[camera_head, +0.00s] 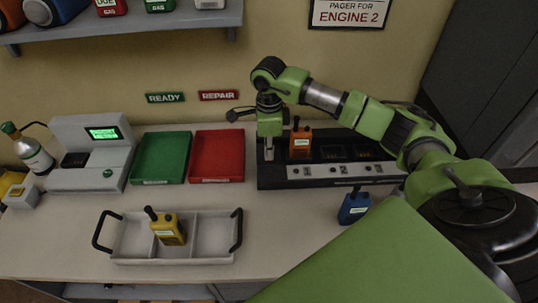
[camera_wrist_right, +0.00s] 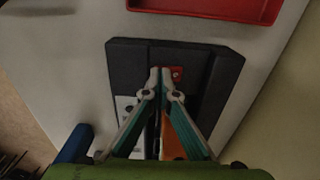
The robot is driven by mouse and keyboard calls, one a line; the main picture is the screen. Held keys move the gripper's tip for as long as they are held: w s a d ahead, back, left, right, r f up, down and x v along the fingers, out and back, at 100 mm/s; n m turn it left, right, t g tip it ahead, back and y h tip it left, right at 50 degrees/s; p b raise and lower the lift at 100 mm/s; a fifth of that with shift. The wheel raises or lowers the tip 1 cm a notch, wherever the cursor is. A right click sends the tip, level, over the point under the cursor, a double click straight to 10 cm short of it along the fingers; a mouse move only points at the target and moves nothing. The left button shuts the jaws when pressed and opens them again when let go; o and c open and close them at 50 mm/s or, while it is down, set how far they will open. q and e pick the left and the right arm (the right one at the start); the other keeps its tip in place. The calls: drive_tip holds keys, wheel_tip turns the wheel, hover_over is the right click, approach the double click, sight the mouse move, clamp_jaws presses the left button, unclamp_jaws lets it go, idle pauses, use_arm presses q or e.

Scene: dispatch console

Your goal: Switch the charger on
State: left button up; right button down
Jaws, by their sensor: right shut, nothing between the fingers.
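The charger (camera_head: 325,183) is a black unit with a pale front strip marked with numbers, at the right of the counter. An orange radio (camera_head: 300,143) stands in its leftmost slot; the other slots look empty. My right gripper (camera_head: 268,155) is shut and empty, pointing down at the charger's left end. In the right wrist view, the shut fingertips (camera_wrist_right: 160,70) are over the black charger (camera_wrist_right: 130,60), beside a small red switch (camera_wrist_right: 177,74). Whether they touch it, and whether it is on, I cannot tell. My left gripper is not in view.
A blue radio (camera_head: 354,208) stands in front of the charger. A grey tray (camera_head: 210,247) holds a yellow radio (camera_head: 167,229). Green (camera_head: 160,157) and red (camera_head: 217,155) trays sit left of the charger, near a machine with a green screen (camera_head: 103,133).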

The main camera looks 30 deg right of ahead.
drive_tip(key=shift+f, duration=0.3)
drive_tip(key=shift+r, duration=0.1)
drive_tip(key=shift+r+p, duration=0.4)
drive_tip(key=shift+r, duration=0.4)
drive_tip(key=shift+r+p, duration=1.35)
drive_tip(key=shift+r, duration=1.3)
